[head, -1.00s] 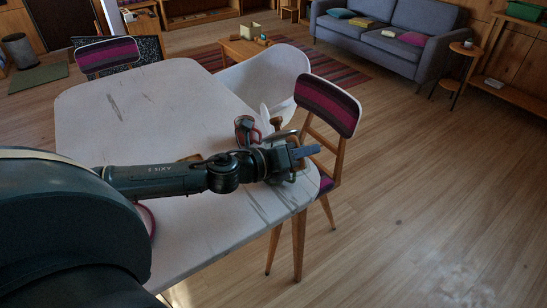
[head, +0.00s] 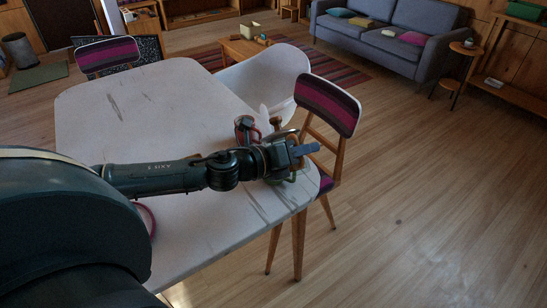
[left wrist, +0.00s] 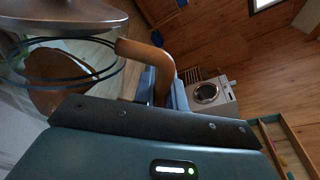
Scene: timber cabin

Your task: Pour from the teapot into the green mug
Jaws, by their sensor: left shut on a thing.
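My left gripper (head: 304,151) is over the near right corner of the white table, its blue-grey fingers pointing right. In the left wrist view, it is shut on the curved wooden handle of the teapot (left wrist: 152,56). In the head view my wrist hides most of the teapot. I cannot make out the green mug clearly; something greenish shows just under the gripper, mostly hidden. My right gripper is in neither view.
The worn white table (head: 150,105) is mostly bare at the far left. A dark item with red (head: 245,127) stands beyond my wrist. A striped chair (head: 326,104) is close on the right, a white chair (head: 262,80) behind. Floor is open at right.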

